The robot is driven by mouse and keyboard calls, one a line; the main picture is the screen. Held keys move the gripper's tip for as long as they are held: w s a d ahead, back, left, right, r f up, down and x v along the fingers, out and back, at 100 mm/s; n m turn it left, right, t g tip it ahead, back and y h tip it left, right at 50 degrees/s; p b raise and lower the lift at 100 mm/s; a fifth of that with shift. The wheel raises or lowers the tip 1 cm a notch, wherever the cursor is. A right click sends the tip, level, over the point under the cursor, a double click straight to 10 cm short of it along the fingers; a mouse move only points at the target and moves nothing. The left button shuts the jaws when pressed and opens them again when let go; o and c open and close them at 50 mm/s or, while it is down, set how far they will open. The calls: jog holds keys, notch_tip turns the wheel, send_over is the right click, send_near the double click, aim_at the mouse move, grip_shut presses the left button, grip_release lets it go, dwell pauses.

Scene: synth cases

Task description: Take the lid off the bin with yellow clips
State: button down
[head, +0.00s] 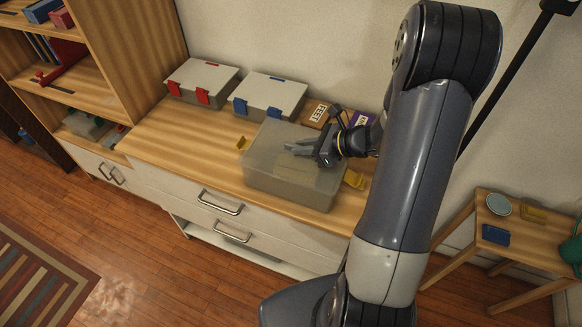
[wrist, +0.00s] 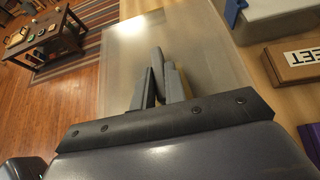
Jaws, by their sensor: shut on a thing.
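The bin with yellow clips (head: 285,190) is a translucent grey box on the wooden cabinet top. Its left yellow clip (head: 243,143) and right yellow clip (head: 354,180) stick outward from its sides. Its translucent grey lid (head: 272,132) covers the top; the lid also shows in the wrist view (wrist: 125,60). My gripper (head: 303,149) is over the lid from the right. In the wrist view, my gripper (wrist: 160,85) is shut on a light grey upright piece, apparently the lid's handle. I cannot tell whether the lid is raised at all.
A bin with red clips (head: 203,76) and a bin with blue clips (head: 272,93) stand behind to the left. Small labelled boxes (head: 317,114) stand close behind my gripper. A wooden shelf unit (head: 125,50) rises at left. A small side table (head: 520,235) stands at right.

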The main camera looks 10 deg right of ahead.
jog(key=shift+r, duration=0.1)
jog(key=shift+r+p, duration=1.25)
jog(key=shift+r, duration=0.3)
